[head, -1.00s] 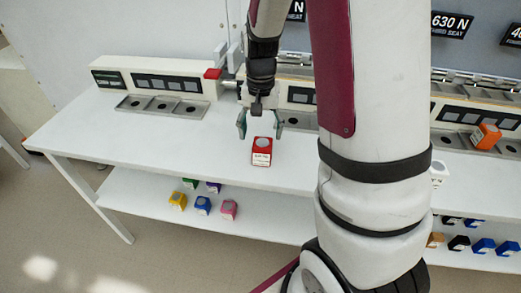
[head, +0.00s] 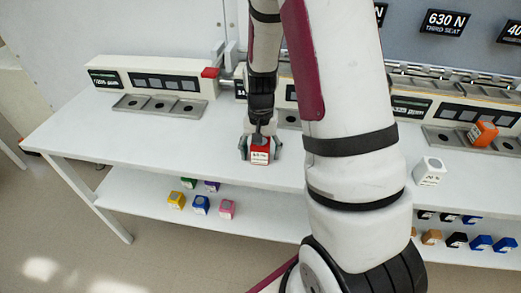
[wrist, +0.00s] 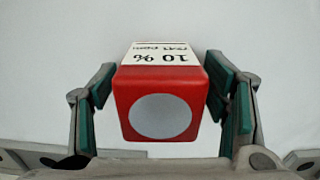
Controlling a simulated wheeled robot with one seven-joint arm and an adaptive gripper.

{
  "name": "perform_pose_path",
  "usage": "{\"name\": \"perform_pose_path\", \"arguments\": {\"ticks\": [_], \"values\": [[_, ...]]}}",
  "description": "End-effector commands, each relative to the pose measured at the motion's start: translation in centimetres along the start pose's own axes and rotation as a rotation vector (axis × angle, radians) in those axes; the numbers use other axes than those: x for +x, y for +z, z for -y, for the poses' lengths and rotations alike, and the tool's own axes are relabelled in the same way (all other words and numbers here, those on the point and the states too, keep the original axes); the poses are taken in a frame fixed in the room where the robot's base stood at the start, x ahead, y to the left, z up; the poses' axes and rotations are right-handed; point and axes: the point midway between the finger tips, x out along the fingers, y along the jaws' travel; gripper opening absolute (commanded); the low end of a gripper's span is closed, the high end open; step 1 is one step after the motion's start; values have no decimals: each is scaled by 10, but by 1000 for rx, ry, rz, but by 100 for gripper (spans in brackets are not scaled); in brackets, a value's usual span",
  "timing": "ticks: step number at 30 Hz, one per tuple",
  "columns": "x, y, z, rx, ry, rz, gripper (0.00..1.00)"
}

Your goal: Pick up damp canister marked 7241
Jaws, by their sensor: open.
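A red canister (head: 260,152) with a white label stands on the white table top. In the wrist view the red canister (wrist: 160,104) shows a grey round spot on its top, and its label reads "10 %" with a smaller line too blurred to read surely. My gripper (head: 261,148) is lowered over it. In the wrist view my gripper (wrist: 168,105) is open, with one green-padded finger on each side of the canister. Gaps show between the pads and its sides.
A white canister (head: 429,170) stands on the table to the right, and an orange canister (head: 483,133) sits tilted at the right-hand station. A station with a seat tray (head: 160,105) is at the back left. Several coloured canisters are on the lower shelf (head: 140,205). The table's left part is clear.

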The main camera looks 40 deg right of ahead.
Motion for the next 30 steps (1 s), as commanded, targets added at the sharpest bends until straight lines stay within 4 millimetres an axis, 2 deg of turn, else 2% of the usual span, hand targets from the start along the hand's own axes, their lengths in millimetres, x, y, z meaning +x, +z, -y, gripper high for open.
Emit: {"name": "perform_pose_path", "arguments": {"ticks": [1,8,20,26,29,30], "values": [[0,0,0,0,0,0,66],[0,0,0,0,0,0,14],[-4,-1,0,0,0,-2,14],[-21,-1,1,-1,-1,-4,14],[-36,-2,1,-1,-2,-5,14],[-38,2,-4,2,-1,-2,14]]}}
